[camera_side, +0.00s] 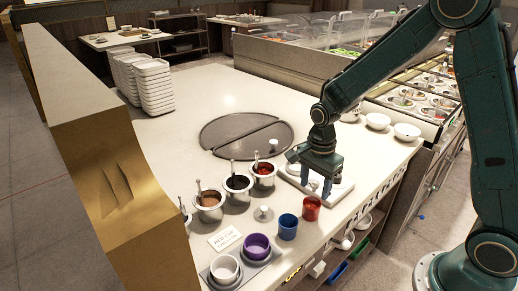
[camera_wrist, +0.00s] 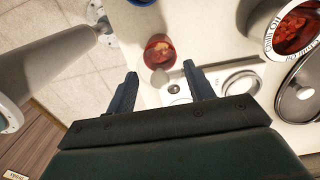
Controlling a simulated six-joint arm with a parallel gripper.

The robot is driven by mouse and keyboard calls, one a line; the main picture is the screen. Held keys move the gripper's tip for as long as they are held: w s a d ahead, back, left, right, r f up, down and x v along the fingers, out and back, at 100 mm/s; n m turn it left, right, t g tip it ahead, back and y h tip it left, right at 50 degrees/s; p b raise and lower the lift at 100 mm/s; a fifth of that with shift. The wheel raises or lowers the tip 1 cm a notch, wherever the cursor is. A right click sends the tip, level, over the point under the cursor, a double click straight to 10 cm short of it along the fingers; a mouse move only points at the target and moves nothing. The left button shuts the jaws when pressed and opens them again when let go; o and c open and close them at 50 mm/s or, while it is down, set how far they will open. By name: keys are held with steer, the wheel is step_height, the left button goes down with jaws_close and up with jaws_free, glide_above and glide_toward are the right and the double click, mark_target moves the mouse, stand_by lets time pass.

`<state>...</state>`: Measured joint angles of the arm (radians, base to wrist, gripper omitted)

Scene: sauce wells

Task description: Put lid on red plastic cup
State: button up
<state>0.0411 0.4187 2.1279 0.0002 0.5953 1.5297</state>
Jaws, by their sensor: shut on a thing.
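The red plastic cup (camera_side: 311,208) stands upright near the counter's front edge, right of a blue cup (camera_side: 288,227). Its inside looks red and its top is uncovered. It also shows in the wrist view (camera_wrist: 160,47). My gripper (camera_side: 315,186) points down just behind and above the red cup, over a white tray (camera_side: 343,188). In the wrist view, a small pale round thing (camera_wrist: 160,79), apparently a lid, sits between the two fingers, and my gripper is shut on it. It appears near the cup's lower edge there; contact cannot be judged.
Sauce pots (camera_side: 209,206) with ladles stand left of the tray. A small knobbed lid (camera_side: 263,213) lies before them. Purple (camera_side: 256,246) and white cups (camera_side: 224,270) sit in a grey holder. White bowls (camera_side: 377,121) stand behind the arm. The counter's middle is mostly clear.

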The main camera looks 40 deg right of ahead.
steer(key=shift+f, duration=1.45)
steer(key=shift+f, duration=0.15)
stand_by(1.2)
steer(key=o, duration=1.5)
steer(key=shift+r, duration=3.5)
